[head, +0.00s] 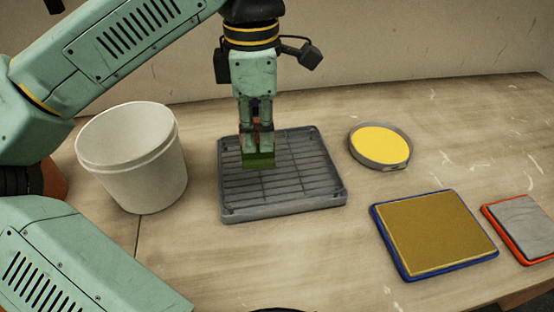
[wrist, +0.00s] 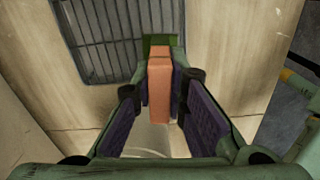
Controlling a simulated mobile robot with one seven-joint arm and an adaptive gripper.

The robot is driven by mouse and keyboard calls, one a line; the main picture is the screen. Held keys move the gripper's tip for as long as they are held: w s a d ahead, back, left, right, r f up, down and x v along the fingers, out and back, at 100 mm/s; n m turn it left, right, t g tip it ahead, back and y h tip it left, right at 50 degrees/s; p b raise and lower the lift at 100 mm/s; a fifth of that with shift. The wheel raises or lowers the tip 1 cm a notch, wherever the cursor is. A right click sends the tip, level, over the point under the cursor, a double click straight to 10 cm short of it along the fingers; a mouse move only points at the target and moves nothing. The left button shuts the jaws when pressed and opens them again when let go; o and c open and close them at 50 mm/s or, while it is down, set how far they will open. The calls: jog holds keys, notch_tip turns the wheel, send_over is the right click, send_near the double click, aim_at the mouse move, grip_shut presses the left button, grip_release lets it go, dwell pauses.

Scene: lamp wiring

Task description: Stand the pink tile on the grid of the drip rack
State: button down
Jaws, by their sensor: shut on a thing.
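My gripper (head: 257,142) points straight down over the left-middle part of the drip rack (head: 285,211). It is shut on the pink tile, which shows in the wrist view as an orange-pink slab (wrist: 159,88) between the two pads. The tile's lower end is green (head: 259,160) and sticks out below the fingertips. The tile looks upright. The fingers hide much of it in the head view. I cannot tell whether its lower edge touches the grid. The rack is a dark grey tray with a barred grid; it also shows in the wrist view (wrist: 98,38).
A white bucket (head: 135,165) stands left of the rack. A round grey dish with yellow contents (head: 380,146) lies to the right. A blue-edged tray with a mustard surface (head: 434,233) and a red-edged tray with a grey surface (head: 525,226) lie at front right.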

jog(key=s+a+f+n, duration=0.15)
jog(key=s+a, duration=0.25)
jog(key=a, duration=0.4)
jog(key=w+d, duration=0.3)
jog(key=w+d+f, duration=0.1)
jog(key=w+d, duration=0.6)
jog(key=shift+w+d+f, duration=0.15)
jog(key=shift+d+f, duration=0.1)
jog(key=shift+d, duration=0.15)
notch_tip(320, 180, down, 4)
jog(key=shift+w+d+r+b, duration=0.1)
jog(key=shift+r+b, duration=0.1)
jog(key=shift+b, duration=1)
jog(key=shift+f, duration=0.1)
jog(key=c, duration=2.1)
grip_release()
jog(key=shift+f, duration=0.1)
jog(key=o, duration=0.5)
notch_tip(320, 180, up, 12)
jog(key=shift+r+b, duration=0.25)
jog(key=shift+b, duration=0.05)
